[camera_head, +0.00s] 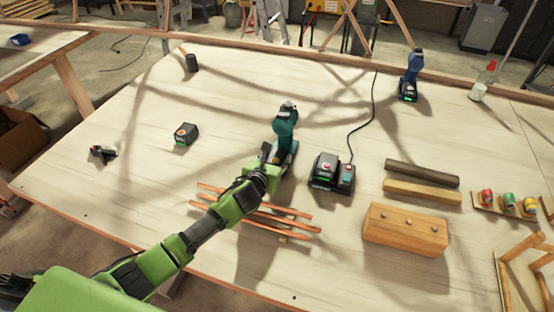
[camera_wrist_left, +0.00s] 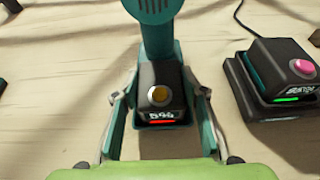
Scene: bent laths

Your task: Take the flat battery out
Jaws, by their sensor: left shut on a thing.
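The teal drill (camera_head: 285,122) stands upright near the middle of the bench. My left gripper (camera_head: 268,160) is at the drill's foot. In the left wrist view its fingers (camera_wrist_left: 162,98) lie on either side of the battery, shut on it. The battery appears still seated in the foot. My right gripper is not in view.
A black charger (camera_head: 324,180) holding a battery with a pink-red button and green light stands just right. Copper-coloured laths (camera_head: 290,225) lie below my gripper. A loose battery (camera_head: 186,133) lies left, a wooden block (camera_head: 405,229) right. The bench's left side is mostly clear.

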